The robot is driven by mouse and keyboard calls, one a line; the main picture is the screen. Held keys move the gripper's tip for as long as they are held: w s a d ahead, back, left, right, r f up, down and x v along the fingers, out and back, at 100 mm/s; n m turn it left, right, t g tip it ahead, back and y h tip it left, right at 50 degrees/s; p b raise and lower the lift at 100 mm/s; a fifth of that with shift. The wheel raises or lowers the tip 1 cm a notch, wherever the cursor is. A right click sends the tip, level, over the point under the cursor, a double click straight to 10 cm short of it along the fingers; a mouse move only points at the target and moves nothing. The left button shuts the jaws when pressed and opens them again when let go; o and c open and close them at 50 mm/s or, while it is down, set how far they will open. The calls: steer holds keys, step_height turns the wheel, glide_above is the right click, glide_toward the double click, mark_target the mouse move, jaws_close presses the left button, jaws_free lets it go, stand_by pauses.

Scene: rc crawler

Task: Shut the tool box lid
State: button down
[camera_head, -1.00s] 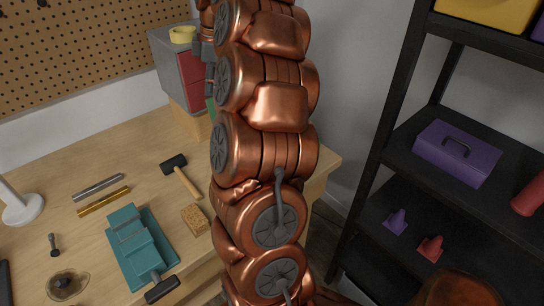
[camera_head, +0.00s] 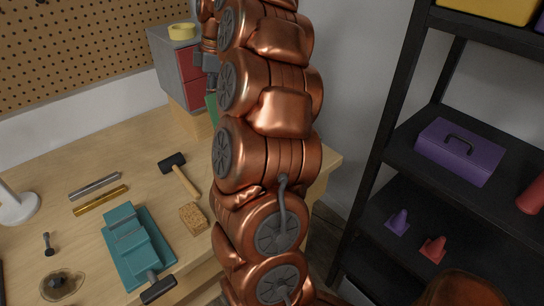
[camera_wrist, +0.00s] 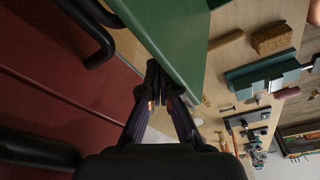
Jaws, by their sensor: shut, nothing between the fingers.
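A green panel (camera_wrist: 165,35) fills the upper middle of the wrist view; it appears to be part of the tool box, but I cannot tell lid from body. In the head view only a green sliver (camera_head: 211,106) shows beside my arm, which hides the rest. My gripper (camera_wrist: 154,80) is shut and empty, its dark fingertips close to the green panel's lower edge. I cannot tell whether they touch. In the head view my arm covers most of the gripper.
A grey chest with red drawers (camera_head: 192,62) stands at the bench's back; its red front (camera_wrist: 60,85) and black handles fill the wrist view's left. A teal vise (camera_head: 135,250), hammer (camera_head: 177,170) and brown block (camera_head: 193,218) lie on the bench. A black shelf at right holds a purple handled box (camera_head: 460,150).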

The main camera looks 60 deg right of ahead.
steer(key=shift+s+f, duration=0.1)
steer(key=shift+s+a+b, duration=1.1)
steer(key=shift+s+b, duration=0.45)
steer(key=shift+s, duration=1.75)
steer(key=w+a+p+v, duration=0.1)
steer(key=p+v, duration=0.3)
steer(key=v, duration=0.4)
steer(key=shift+w+a, duration=0.1)
steer(key=shift+a, duration=0.05)
